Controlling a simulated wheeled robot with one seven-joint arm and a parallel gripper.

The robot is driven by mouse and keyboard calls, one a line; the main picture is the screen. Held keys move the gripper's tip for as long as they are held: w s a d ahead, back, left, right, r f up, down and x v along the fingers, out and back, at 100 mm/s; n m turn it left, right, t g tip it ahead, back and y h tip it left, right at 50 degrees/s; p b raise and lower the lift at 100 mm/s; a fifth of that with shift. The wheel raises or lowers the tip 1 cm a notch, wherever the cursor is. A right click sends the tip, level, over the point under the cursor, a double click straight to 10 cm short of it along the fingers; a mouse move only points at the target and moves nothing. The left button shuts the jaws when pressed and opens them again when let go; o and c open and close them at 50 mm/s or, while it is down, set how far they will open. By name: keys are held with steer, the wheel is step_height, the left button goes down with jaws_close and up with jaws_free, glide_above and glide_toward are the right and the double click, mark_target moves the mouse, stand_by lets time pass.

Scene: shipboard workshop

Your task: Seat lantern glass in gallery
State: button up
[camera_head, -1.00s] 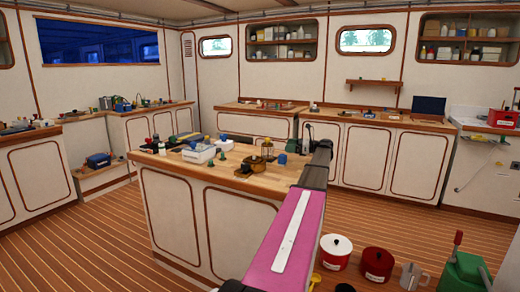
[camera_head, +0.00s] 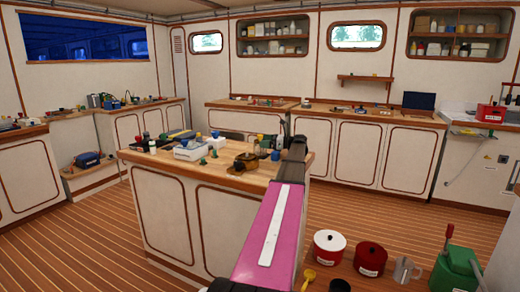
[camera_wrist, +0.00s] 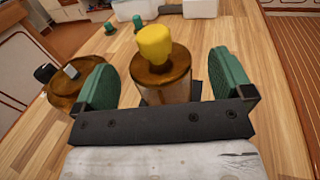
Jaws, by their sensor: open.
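The lantern glass (camera_wrist: 163,85), a clear cylinder with a brown cap and a yellow knob on top, stands upright on the wooden bench top in the wrist view. My gripper (camera_wrist: 164,72) is open, with one green finger on each side of it; gaps show at both sides. In the head view the glass (camera_head: 261,147) shows small, just left of my arm's end. A round copper-brown lantern base (camera_wrist: 62,92), likely with the gallery, sits left of the glass in the wrist view and also shows in the head view (camera_head: 246,161). The glass's lower end is hidden behind my gripper.
White boxes (camera_head: 190,152), small green pieces and bottles stand on the bench (camera_head: 205,173) to the left. A blue-topped item (camera_head: 276,155) is close to the glass. A white pot (camera_head: 330,246), a red pot (camera_head: 369,258) and a metal jug (camera_head: 406,269) are at the lower right.

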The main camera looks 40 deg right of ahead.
steer(key=x, duration=0.2)
steer(key=shift+w+a, duration=0.25)
steer(key=shift+a, duration=0.05)
steer(key=c, duration=1.1)
steer(key=shift+o, duration=0.2)
steer(key=shift+r, duration=0.4)
steer(key=r, duration=0.3)
steer(key=shift+a+r, duration=0.35)
steer(key=shift+r, duration=0.05)
steer(key=w+a+r, duration=0.3)
steer(key=a+r, duration=0.3)
steer(key=a, duration=0.4)
steer(key=s+a+r+m+t+h, duration=0.1)
steer(key=s+a, duration=0.1)
steer(key=s, duration=0.8)
steer(key=shift+s+a+h, duration=0.15)
steer(key=shift+s+h, duration=0.05)
steer(key=shift+h, duration=0.1)
